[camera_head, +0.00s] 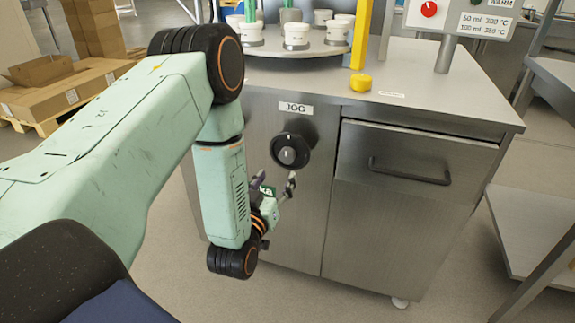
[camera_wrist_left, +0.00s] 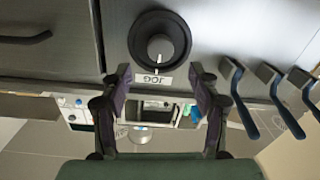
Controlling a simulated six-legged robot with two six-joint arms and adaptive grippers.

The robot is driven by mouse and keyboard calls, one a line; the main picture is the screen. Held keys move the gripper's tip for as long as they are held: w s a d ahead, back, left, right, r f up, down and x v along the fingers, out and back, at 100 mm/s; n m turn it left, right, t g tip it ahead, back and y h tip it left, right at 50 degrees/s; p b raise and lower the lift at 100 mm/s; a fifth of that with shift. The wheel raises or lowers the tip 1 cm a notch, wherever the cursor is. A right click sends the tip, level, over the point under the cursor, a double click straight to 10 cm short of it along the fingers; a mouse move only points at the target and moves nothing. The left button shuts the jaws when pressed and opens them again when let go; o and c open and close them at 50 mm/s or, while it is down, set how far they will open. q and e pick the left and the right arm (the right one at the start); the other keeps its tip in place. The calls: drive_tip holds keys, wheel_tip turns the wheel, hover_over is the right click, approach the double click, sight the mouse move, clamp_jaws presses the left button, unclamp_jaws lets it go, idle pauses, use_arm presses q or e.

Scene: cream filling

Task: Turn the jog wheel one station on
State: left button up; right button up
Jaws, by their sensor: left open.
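The jog wheel (camera_head: 289,151) is a round black knob with a grey hub. It sits on the steel front of the machine cabinet, under a white JOG label (camera_head: 295,108). My left gripper (camera_head: 275,182) is open and empty, just below the wheel in the head view. Its two fingers (camera_wrist_left: 160,74) are spread, with a gap to the wheel. My right gripper is in neither view.
A turntable (camera_head: 285,50) with white cups stands on the worktop. A yellow button (camera_head: 361,82) and yellow post (camera_head: 362,35) are near it. A drawer with a dark handle (camera_head: 410,170) is right of the wheel. Several blue-handled levers (camera_wrist_left: 240,98) show in the wrist view.

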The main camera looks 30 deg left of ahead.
sight(286, 159)
use_arm(q)
drive_tip(key=b+x, duration=0.2)
drive_tip(key=x, duration=0.5)
drive_tip(key=shift+s+a, duration=0.1)
drive_tip(key=shift+w, duration=0.5)
drive_tip(key=shift+a, duration=0.1)
drive_tip(key=c, duration=1.2)
